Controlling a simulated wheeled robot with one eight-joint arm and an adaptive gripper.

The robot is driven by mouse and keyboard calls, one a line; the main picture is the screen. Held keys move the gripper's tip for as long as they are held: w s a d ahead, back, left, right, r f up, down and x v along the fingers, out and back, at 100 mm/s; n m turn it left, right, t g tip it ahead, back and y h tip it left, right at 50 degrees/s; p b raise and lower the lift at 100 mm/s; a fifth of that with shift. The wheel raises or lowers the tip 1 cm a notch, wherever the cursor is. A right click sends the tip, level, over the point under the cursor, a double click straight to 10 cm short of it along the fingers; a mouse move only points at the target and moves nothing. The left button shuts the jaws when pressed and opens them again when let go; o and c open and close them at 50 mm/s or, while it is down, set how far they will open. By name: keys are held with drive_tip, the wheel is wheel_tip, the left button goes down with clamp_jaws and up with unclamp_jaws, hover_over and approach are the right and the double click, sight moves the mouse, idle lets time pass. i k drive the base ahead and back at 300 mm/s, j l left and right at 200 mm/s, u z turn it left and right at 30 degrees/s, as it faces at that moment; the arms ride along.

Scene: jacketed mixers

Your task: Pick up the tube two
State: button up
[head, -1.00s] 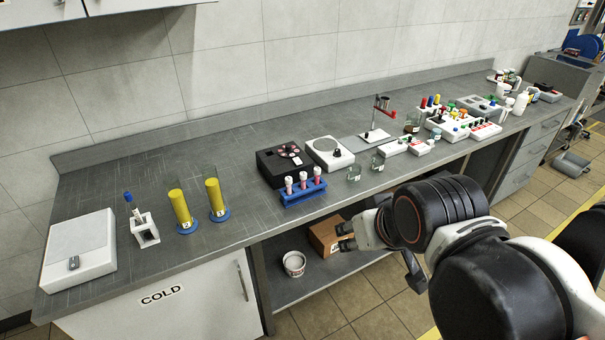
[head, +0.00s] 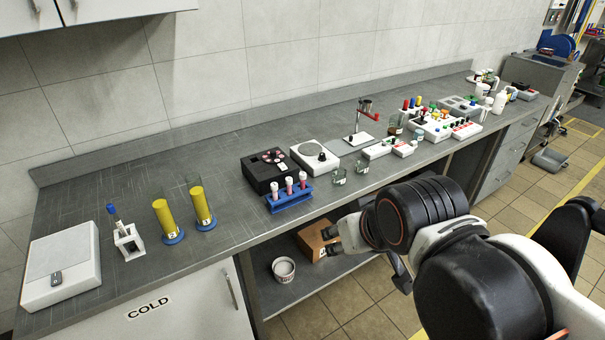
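A blue rack (head: 289,203) stands near the front edge of the bench, holding three upright tubes (head: 289,186) with pale caps and pinkish-red contents. Their markings are too small to read, so I cannot tell which is tube two. Two yellow-filled cylinders on blue bases stand further left; the left cylinder (head: 164,220) has a label that looks like 2, the other (head: 203,208) a label that looks like 1. My gripper (head: 331,238) is in front of the bench, to the right of and lower in the picture than the rack. Its fingers look apart and empty.
A black device (head: 270,170) and a white round-topped device (head: 315,157) stand behind the rack. Small beakers (head: 339,177) are right of it. A blue-capped tube in a white stand (head: 127,240) is at left.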

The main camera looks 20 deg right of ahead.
sight(289, 180)
drive_tip(key=i+u, duration=0.25)
drive_tip(key=i, duration=0.2)
drive_tip(key=i+l+u, duration=0.2)
drive_tip(key=i, duration=0.3)
